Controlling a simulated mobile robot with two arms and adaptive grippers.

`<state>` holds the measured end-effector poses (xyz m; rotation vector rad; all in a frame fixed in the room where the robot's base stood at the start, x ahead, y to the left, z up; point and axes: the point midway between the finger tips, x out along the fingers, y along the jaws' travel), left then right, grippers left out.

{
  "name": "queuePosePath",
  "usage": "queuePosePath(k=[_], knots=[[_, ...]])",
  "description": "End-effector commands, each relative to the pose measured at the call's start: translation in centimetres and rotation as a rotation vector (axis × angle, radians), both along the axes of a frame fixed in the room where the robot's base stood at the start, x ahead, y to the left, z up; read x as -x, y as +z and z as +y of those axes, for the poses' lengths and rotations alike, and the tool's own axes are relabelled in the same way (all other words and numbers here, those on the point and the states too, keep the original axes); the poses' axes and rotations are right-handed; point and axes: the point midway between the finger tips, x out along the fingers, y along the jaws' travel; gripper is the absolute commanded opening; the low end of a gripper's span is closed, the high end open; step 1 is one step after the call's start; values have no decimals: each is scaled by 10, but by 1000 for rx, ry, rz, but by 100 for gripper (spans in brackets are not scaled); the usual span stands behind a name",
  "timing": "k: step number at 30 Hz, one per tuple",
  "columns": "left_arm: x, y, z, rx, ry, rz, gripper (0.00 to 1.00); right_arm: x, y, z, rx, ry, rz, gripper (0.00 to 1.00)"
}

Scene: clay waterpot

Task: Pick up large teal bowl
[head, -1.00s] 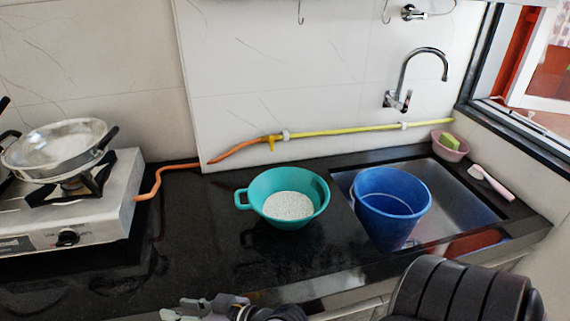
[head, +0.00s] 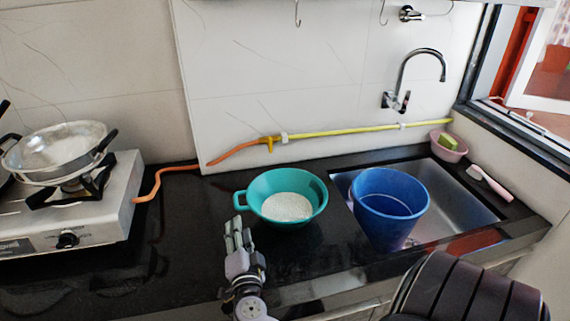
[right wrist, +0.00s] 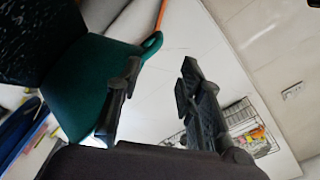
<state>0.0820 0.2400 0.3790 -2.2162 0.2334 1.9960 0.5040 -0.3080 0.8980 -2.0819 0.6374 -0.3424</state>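The large teal bowl (head: 262,187) sits upright on the black counter, left of the sink, with pale granular contents inside. Its loop handle (head: 240,200) points left. My right gripper (head: 238,230) is just in front of and below the handle, fingers pointing up toward it. In the right wrist view the gripper (right wrist: 158,95) is open, with an empty gap between its fingers. There the bowl (right wrist: 85,80) is on the left, and its handle (right wrist: 152,43) shows beyond the gap between the fingertips. I cannot tell whether a finger touches the bowl. My left gripper is not in view.
A blue bucket (head: 390,205) stands in the sink (head: 450,200), close to the bowl's right. A gas stove (head: 75,225) with a pan (head: 60,148) is at left. An orange hose (head: 152,182) runs behind. The counter between stove and bowl is clear.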

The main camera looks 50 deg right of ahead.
Motion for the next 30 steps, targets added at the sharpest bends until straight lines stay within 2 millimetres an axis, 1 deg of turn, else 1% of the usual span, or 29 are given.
queuePosePath(k=[1, 3, 6, 9, 12, 17, 25, 30], knots=[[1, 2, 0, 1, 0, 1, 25, -11, 3, -7, 4, 1, -3, 35], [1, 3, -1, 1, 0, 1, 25, -24, 3, -15, 4, 1, -2, 35], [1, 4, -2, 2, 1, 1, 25, -42, 2, -26, 5, 3, -2, 35], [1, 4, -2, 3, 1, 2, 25, -55, 2, -35, 5, 3, 0, 35], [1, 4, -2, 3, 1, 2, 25, -63, 1, -41, 3, 2, 0, 35], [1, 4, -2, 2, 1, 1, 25, -70, 1, -46, 3, 3, -1, 35], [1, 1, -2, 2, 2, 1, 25, -103, -1, -67, 4, 4, -1, 35], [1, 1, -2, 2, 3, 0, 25, -110, -1, -71, 3, 4, -1, 35]])
